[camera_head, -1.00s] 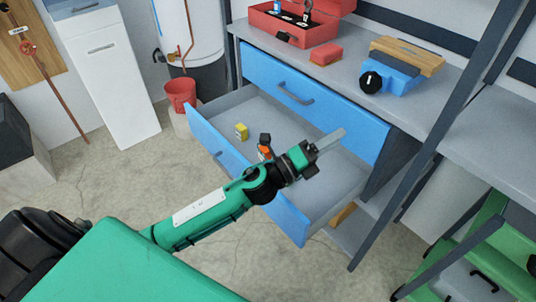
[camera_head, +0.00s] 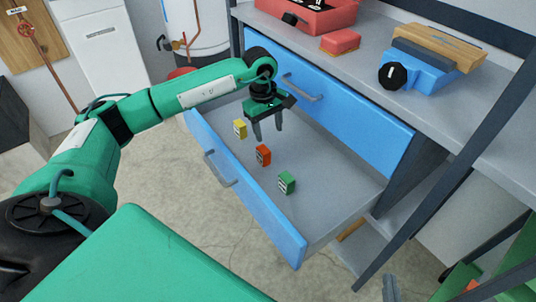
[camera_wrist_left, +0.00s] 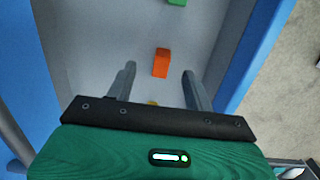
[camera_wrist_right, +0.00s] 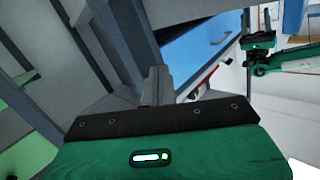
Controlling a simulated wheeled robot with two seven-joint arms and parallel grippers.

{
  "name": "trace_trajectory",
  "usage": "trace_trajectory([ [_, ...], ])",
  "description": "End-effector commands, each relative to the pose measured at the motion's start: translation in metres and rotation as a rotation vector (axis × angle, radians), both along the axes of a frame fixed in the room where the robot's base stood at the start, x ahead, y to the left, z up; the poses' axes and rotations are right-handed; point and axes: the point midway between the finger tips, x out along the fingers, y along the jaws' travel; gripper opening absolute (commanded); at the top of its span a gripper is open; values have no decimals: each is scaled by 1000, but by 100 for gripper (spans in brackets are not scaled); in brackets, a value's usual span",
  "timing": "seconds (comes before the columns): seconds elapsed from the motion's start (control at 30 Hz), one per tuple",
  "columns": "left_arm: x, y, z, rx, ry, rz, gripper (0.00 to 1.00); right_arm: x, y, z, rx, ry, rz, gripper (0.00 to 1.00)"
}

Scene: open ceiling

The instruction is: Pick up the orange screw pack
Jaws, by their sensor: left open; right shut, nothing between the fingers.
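The orange screw pack (camera_head: 263,155) stands in the open drawer between a yellow pack (camera_head: 240,128) and a green pack (camera_head: 287,182). My left gripper (camera_head: 267,136) is open and empty, fingers pointing down, above the drawer just behind the orange pack. In the left wrist view the orange pack (camera_wrist_left: 161,63) shows between and beyond the open fingers (camera_wrist_left: 159,72), with the green pack (camera_wrist_left: 177,2) farther off. The yellow pack (camera_wrist_left: 152,103) is mostly hidden by the gripper body. My right gripper (camera_wrist_right: 156,85) is shut and empty, away from the packs.
The open drawer has a blue front (camera_head: 245,190) with a handle. A closed blue drawer (camera_head: 330,107) sits above its rear. The worktop (camera_head: 350,70) holds a red toolbox (camera_head: 300,15), a red box (camera_head: 340,42) and a blue vise-like tool (camera_head: 425,78). The drawer's right part is empty.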

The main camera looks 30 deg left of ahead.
Motion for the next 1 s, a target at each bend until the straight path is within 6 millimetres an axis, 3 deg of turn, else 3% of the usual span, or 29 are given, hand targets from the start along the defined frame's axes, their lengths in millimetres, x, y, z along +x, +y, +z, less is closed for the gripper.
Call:
trace_trajectory([
  [0.03,1,15,2,49,6,0,53,-1,1,0,10,-15,1,0],
  [0.1,0,27,5,92,16,-3,53,-1,2,3,20,-31,0,0],
  [0.2,-1,34,0,118,24,-5,53,1,1,8,30,-63,-5,0],
  [0.53,-1,33,-62,115,24,-4,53,17,-11,56,89,-309,-53,0],
  [0.87,1,30,-88,113,23,-5,53,20,-18,80,118,-434,-74,0],
  [1.0,4,26,-105,113,24,-4,53,20,-25,100,144,-545,-92,0],
])
